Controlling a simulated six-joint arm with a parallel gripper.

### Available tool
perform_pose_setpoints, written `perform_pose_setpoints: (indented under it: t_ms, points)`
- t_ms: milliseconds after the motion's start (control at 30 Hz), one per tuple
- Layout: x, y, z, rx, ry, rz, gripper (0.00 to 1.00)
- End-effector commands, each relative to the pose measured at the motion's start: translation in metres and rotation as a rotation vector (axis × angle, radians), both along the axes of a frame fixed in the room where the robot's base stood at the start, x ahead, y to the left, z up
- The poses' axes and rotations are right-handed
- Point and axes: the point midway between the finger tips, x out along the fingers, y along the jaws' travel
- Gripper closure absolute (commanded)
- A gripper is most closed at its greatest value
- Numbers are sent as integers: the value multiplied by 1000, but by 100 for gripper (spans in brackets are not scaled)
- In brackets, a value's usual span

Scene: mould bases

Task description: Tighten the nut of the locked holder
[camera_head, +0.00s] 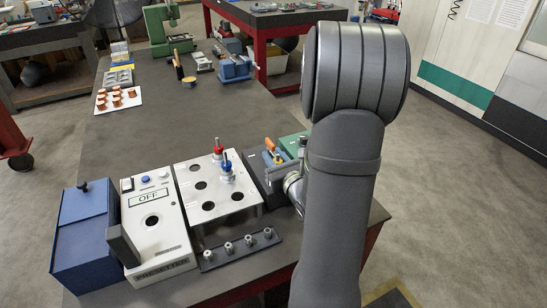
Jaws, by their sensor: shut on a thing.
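My gripper (277,163) is at the dark block (256,168) right of the grey plate, partly hidden by my own arm. It is shut on a small orange-handled piece (270,145), as far as I can make out. Small blue parts show beside the orange piece. The nut and the locked holder cannot be made out clearly there. Two other holders stand upright in the grey plate's holes: one with a red top (218,148) and one with a blue top (225,165).
The grey plate (190,204) has several empty holes. A dark strip with several small metal pieces (238,252) lies in front. Left are a white control box (156,222) reading OFF and a blue box (84,240). A green block (292,143) is behind my gripper.

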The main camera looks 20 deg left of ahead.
Motion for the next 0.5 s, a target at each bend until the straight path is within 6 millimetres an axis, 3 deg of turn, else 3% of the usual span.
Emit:
perform_pose_setpoints:
  t_ms: [500]
  points:
    - [1, -1, 0, 1, -1, -75, 96]
